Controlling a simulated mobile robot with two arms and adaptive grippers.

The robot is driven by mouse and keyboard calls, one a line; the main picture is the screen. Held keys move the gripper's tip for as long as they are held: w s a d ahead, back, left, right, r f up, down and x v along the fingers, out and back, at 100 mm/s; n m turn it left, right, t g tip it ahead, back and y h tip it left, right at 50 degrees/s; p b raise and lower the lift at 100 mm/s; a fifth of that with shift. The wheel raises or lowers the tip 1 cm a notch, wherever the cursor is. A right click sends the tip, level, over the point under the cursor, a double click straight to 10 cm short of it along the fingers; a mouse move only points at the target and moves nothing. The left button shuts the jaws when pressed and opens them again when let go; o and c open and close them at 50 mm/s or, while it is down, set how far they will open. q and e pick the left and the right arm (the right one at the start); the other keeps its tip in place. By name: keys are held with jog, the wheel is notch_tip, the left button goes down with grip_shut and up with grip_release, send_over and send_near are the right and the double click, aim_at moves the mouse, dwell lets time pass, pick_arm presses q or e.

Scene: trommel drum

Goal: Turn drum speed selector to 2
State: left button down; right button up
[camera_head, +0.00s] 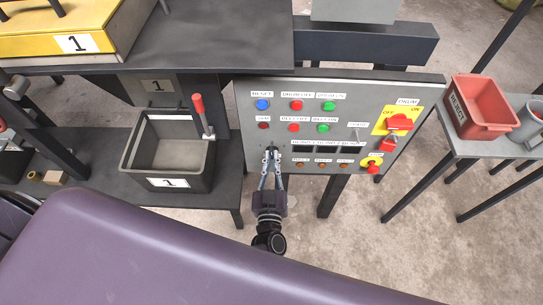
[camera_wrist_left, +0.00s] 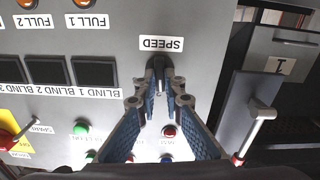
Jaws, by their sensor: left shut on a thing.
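The drum speed selector (camera_head: 271,148) is a small dark knob low on the left half of the grey control panel (camera_head: 248,120). In the left wrist view the selector (camera_wrist_left: 158,63) sits just under an upside-down SPEED label (camera_wrist_left: 161,43). My left gripper (camera_head: 271,156) comes up to the panel from below and is shut on the selector; its fingertips (camera_wrist_left: 158,80) pinch it from both sides. The fingers cover most of the knob, so I cannot tell which number it points to. My right gripper is not in view.
Coloured push buttons (camera_head: 296,105) sit above the selector, and small orange lamps (camera_head: 322,164) to its right. A red-handled lever (camera_head: 200,112) stands left of the panel, beside a grey bin (camera_head: 169,183). A red REJECT bin (camera_head: 480,108) is at the right.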

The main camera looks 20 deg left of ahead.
pick_arm(q)
jog(key=shift+m, duration=0.6)
jog(key=c, duration=2)
grip_release()
jog(key=shift+c, duration=0.2)
jog(key=v, duration=0.7)
jog(key=shift+s, duration=0.25)
jog(key=shift+d, duration=0.15)
